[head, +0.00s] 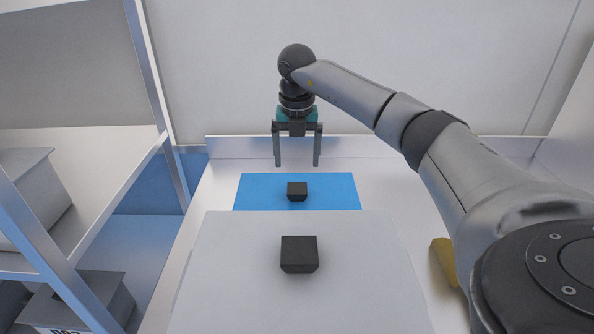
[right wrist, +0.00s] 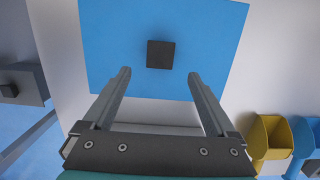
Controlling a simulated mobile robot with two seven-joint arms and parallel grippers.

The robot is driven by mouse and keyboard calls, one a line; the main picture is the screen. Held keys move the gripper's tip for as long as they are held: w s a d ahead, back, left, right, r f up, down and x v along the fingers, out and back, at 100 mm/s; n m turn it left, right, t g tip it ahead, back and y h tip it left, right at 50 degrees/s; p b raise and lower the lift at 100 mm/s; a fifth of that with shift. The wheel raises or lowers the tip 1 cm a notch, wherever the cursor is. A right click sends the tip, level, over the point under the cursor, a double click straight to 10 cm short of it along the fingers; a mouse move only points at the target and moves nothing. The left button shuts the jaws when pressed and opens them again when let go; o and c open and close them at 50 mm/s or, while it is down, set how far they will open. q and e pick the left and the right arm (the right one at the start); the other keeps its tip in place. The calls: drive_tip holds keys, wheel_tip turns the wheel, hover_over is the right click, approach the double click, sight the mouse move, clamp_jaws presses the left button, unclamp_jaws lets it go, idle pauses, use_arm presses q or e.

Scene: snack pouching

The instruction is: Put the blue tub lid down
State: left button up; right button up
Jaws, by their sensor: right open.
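The blue tub lid (head: 255,192) is a flat blue rectangle with a dark block-shaped knob (head: 297,191) in its middle. It lies flat behind the pale panel in the head view; what lies under it cannot be told. It also fills the upper middle of the right wrist view (right wrist: 110,45). My right gripper (head: 297,165) is open and empty, pointing down above the lid. In the right wrist view its fingers (right wrist: 158,74) are spread, with the knob beyond their tips and apart from them. My left gripper is not in view.
A pale panel (head: 230,270) with its own dark knob (head: 299,254) lies in front of the blue lid. A shelf rack (head: 172,145) with grey boxes stands at left. Yellow (right wrist: 272,135) and blue (right wrist: 306,140) bins show at right in the wrist view. A low ledge (head: 400,148) runs behind.

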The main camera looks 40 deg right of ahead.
drive_tip(key=shift+s+a+r, duration=0.1)
drive_tip(key=shift+r, duration=0.8)
drive_tip(key=shift+s+a+r, duration=0.1)
drive_tip(key=shift+r, duration=0.75)
